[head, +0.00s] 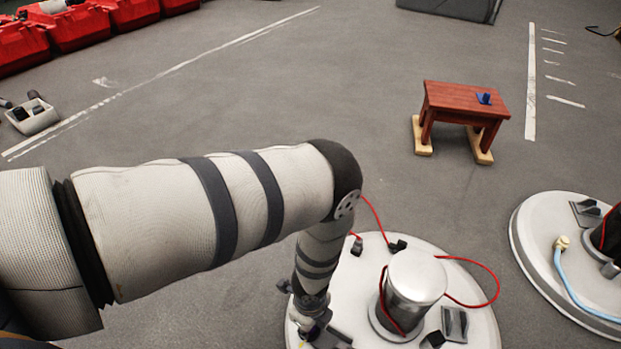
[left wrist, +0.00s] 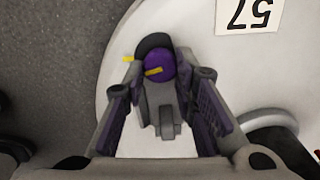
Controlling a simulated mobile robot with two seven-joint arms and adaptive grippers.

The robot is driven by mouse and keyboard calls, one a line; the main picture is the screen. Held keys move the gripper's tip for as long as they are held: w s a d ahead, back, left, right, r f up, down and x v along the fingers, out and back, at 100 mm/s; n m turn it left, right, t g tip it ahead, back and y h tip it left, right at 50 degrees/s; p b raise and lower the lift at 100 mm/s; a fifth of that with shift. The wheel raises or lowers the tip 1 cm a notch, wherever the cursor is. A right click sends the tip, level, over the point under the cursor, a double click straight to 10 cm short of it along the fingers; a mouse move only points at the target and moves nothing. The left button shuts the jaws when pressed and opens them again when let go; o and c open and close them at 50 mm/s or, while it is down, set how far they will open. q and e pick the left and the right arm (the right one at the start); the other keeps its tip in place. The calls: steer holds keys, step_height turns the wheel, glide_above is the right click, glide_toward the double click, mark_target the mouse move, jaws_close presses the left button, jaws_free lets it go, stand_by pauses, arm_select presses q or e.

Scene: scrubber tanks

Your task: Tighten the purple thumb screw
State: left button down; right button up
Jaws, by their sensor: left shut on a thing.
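The purple thumb screw (left wrist: 160,66) is a round purple knob with yellow marks, in the upper middle of the left wrist view. It sits by a dark round part and a grey bracket on the white disc-shaped tank lid (left wrist: 120,20). My left gripper (left wrist: 166,76) has its fingers on either side of the knob and is shut on it. In the head view my left gripper (head: 316,330) reaches down to the left edge of the lid (head: 470,325), and the screw is hidden there. My right gripper is in neither view.
A metal cylinder (head: 412,285) with red cables (head: 490,280) stands on the lid, beside several dark clips. Another white lid (head: 545,235) with a light blue hose lies at right. A red wooden stool (head: 462,101) and red bins (head: 85,30) stand farther back. The floor between is clear.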

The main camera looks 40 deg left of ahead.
arm_select(q)
steer(key=shift+m, duration=0.9)
steer(key=c, duration=1.3)
jaws_free()
steer(key=shift+r, duration=0.15)
step_height(320, 180, up, 12)
